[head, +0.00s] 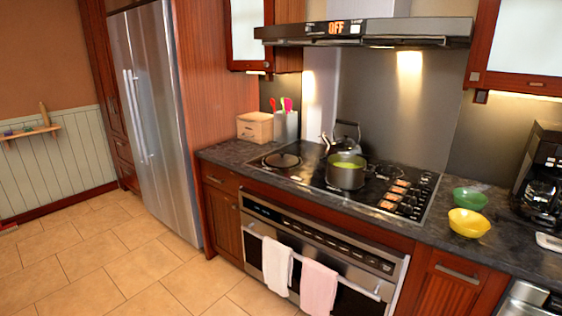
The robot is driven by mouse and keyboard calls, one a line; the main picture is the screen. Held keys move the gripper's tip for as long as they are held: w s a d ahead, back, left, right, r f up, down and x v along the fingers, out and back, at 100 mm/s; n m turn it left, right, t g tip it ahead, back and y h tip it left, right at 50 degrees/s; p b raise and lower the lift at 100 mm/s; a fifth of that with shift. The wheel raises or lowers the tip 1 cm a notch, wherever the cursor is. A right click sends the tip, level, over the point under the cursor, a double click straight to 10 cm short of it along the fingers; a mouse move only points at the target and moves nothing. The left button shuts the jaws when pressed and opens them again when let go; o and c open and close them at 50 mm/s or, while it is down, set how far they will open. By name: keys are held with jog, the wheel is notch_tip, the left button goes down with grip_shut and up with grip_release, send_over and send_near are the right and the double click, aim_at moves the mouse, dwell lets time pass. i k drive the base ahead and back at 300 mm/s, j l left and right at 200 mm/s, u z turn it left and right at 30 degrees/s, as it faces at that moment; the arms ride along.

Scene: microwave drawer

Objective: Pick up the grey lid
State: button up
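A dark grey round lid (283,160) with a small knob on top appears to lie flat at the left end of the cooktop (322,186). It is left of a steel pot (346,174) and apart from it. The pot is uncovered, with something green inside. My gripper is not in view.
A kettle (346,138) stands behind the pot. A wooden box (255,127) and a utensil holder (286,125) stand behind the lid. Green (470,198) and yellow (468,222) bowls are on the right counter. Towels hang on the oven (320,262). The floor (110,262) at left is clear.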

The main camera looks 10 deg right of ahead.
aim_at(282, 159)
jog(key=i+j+z, duration=0.3)
jog(key=i+j, duration=0.9)
